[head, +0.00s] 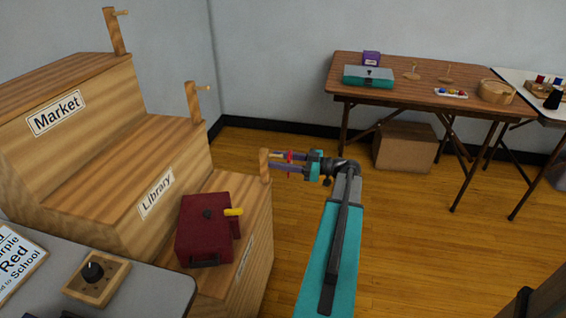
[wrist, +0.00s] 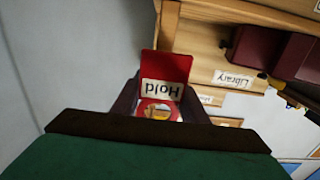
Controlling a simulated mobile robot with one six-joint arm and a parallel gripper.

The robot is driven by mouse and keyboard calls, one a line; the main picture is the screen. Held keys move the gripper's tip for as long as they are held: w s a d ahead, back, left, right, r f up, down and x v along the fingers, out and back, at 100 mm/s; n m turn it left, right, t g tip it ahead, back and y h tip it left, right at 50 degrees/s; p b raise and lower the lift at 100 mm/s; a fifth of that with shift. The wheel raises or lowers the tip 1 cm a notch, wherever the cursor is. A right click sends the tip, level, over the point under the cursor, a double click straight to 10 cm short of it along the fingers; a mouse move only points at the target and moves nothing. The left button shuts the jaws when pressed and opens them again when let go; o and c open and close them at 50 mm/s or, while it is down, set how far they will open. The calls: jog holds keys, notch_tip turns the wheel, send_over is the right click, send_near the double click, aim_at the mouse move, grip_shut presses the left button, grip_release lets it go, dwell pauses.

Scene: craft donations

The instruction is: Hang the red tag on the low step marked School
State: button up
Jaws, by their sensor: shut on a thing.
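The red tag (wrist: 172,68) has a white label reading "Hold", upside down in the wrist view, and a ring at its lower end. My gripper (head: 290,163) is shut on the tag (head: 291,156), beside the post (head: 265,166) on the low step (head: 255,192). In the wrist view my gripper (wrist: 160,103) has a finger on each side of the tag. Wood shows through the ring. I cannot tell whether the ring is around the low step's peg. The low step's front label (head: 245,255) is too slanted to read.
A dark red case (head: 206,230) with a yellow part sits on the low step. The Library step (head: 125,160) and Market step (head: 60,85) rise behind, each with a peg post. A grey table (head: 150,290) stands in front.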

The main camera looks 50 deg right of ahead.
aim_at(268, 159)
jog(key=shift+b+x, duration=1)
jog(key=shift+x, duration=1.35)
jog(key=shift+w+a+f+p, duration=0.25)
jog(key=shift+w+f+p, duration=0.15)
jog(key=shift+p, duration=0.3)
jog(key=shift+w+f+p, duration=0.1)
jog(key=shift+f+p, duration=0.1)
jog(key=shift+p, duration=0.1)
jog(key=o, duration=1.2)
